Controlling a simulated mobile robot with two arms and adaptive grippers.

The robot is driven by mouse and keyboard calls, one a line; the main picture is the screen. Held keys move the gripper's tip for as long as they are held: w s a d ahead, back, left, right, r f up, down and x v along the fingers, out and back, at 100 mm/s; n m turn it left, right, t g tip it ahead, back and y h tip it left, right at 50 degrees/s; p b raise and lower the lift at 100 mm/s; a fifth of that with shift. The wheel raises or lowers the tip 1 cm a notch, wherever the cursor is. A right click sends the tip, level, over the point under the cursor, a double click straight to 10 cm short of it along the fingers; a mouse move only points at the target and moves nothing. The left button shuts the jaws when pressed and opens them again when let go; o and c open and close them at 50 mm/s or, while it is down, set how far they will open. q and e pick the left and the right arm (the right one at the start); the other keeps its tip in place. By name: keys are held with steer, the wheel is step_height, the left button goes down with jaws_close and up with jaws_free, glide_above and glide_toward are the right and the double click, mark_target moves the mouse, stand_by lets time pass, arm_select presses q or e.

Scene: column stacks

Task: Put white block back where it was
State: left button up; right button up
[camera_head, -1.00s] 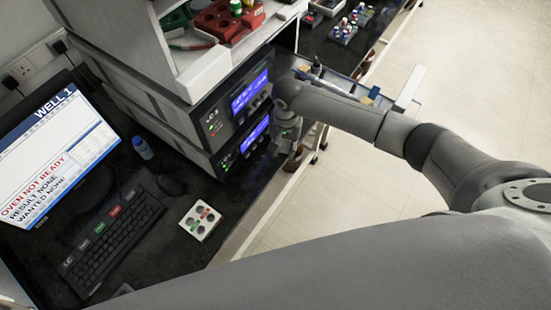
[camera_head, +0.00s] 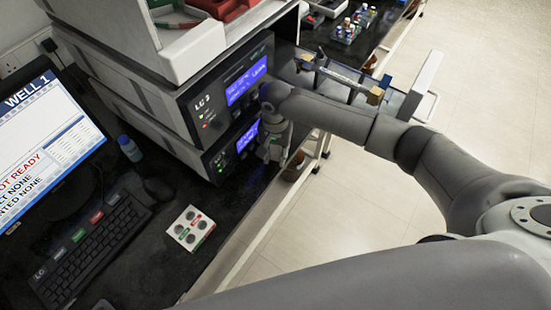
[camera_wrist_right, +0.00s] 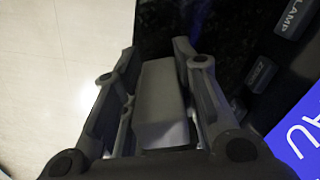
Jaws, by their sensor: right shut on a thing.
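My right gripper (camera_head: 274,152) is in front of the lower blue-lit unit, near the bench's front edge. In the right wrist view, its two dark fingers (camera_wrist_right: 158,95) are shut on a pale grey-white block (camera_wrist_right: 160,100), which lies between them. In the head view the held block is hard to make out behind the gripper and wrist. My left gripper is not in view.
Two stacked instrument units (camera_head: 228,95) with lit screens stand beside the gripper. An open drawer (camera_head: 430,85) sticks out beyond my right arm. A white button box (camera_head: 190,228), keyboard (camera_head: 90,245), mouse and monitor (camera_head: 40,150) are on the dark bench.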

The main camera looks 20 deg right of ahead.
steer(key=shift+f, duration=0.4)
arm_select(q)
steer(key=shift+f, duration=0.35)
arm_select(e)
steer(key=shift+r, duration=0.15)
steer(key=o, duration=0.8)
steer(key=shift+f, duration=0.2)
steer(key=shift+c, duration=0.2)
steer(key=shift+r, duration=0.2)
arm_select(q)
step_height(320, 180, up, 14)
steer(key=p, duration=1.4)
arm_select(e)
step_height(320, 180, up, 12)
steer(key=shift+f, duration=0.1)
